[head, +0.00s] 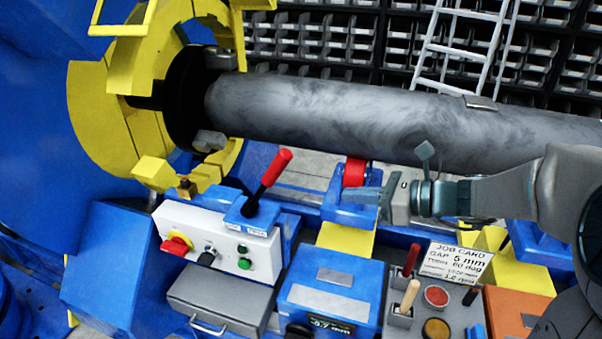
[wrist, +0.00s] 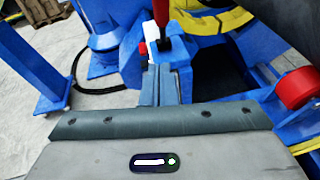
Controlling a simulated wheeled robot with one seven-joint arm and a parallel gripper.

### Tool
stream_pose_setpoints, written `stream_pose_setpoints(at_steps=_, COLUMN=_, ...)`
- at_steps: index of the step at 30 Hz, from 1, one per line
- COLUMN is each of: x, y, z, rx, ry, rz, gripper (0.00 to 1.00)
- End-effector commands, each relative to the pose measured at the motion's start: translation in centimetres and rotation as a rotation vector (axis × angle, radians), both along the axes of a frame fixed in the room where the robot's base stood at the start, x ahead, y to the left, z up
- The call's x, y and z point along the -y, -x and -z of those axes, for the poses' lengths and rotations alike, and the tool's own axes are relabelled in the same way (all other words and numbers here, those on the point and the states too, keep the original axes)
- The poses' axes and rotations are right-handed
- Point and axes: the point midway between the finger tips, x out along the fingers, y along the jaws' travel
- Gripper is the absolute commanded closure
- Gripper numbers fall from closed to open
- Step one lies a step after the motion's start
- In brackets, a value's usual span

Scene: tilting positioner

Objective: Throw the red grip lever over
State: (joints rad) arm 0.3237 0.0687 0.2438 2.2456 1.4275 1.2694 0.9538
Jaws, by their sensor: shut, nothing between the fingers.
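The lever with the red grip (head: 275,167) rises from a blue housing (head: 252,215) on top of the white control panel in the head view. Its black shaft leans up to the right. My gripper (head: 358,196) is to the right of the lever, apart from it, with its fingers pointing left. In the wrist view the red grip (wrist: 155,18) is at the top middle, straight beyond the closed fingertips (wrist: 160,68). The fingers are together with nothing between them. The lever's lower shaft and housing show just beyond the tips.
A job card (head: 455,262) and tool tray stand at lower right.

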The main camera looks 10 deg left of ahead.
Motion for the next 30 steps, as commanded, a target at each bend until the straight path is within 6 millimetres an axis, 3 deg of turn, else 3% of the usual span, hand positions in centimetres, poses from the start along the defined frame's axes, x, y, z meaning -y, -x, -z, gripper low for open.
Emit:
stream_pose_setpoints(at_steps=11, x=0.0, y=-0.4, z=-0.2, rx=-0.012, ry=-0.021, rz=0.014, gripper=1.0)
stream_pose_setpoints(at_steps=16, x=-1.0, y=-0.6, z=0.1, rx=-0.013, ry=-0.022, rz=0.013, gripper=1.0)
stream_pose_setpoints(at_steps=30, x=-9.8, y=-2.5, z=2.6, rx=-0.015, ry=-0.021, rz=0.009, gripper=1.0)
